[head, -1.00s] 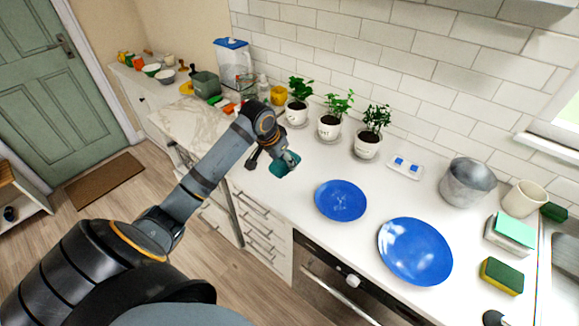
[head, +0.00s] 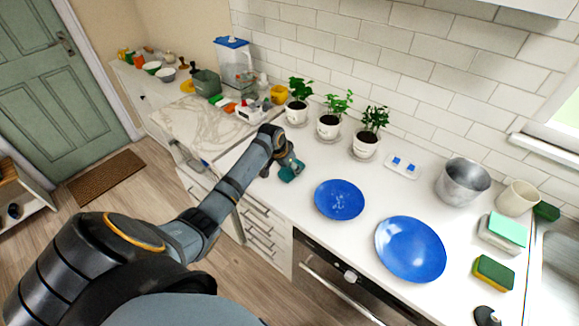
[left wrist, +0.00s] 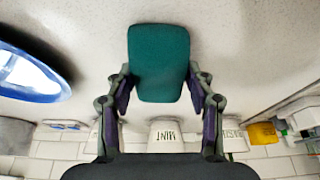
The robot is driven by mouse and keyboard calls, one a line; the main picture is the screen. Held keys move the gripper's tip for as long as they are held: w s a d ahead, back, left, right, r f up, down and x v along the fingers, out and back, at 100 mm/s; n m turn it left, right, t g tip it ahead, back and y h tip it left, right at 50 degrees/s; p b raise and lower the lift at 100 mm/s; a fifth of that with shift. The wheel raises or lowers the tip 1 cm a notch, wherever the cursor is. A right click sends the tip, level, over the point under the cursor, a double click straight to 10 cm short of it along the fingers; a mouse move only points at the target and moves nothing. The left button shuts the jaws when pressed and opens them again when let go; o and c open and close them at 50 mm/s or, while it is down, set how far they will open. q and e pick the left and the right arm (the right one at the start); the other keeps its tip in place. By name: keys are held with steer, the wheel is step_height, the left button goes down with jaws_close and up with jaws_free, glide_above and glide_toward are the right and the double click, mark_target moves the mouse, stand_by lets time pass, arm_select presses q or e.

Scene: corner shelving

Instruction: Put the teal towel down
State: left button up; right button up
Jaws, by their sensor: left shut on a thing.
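The teal towel (head: 291,172) is a small folded piece, held over the white counter left of the smaller blue plate (head: 339,199). My left gripper (head: 284,164) is shut on it. In the left wrist view the towel (left wrist: 158,62) sits between the two fingers of my left gripper (left wrist: 160,85) and sticks out past their tips. I cannot tell whether the towel touches the counter. My right gripper is in neither view.
Potted plants (head: 329,125) stand behind the towel along the tiled wall. A larger blue plate (head: 410,249), a metal pot (head: 462,182) and a sponge (head: 494,273) are to the right. Bare counter lies around the towel, in front of the plants.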

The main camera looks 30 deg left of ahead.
arm_select(q)
steer(key=shift+f, duration=0.1)
steer(key=o, duration=1)
steer(key=b+v, duration=0.1)
steer(key=v, duration=1.1)
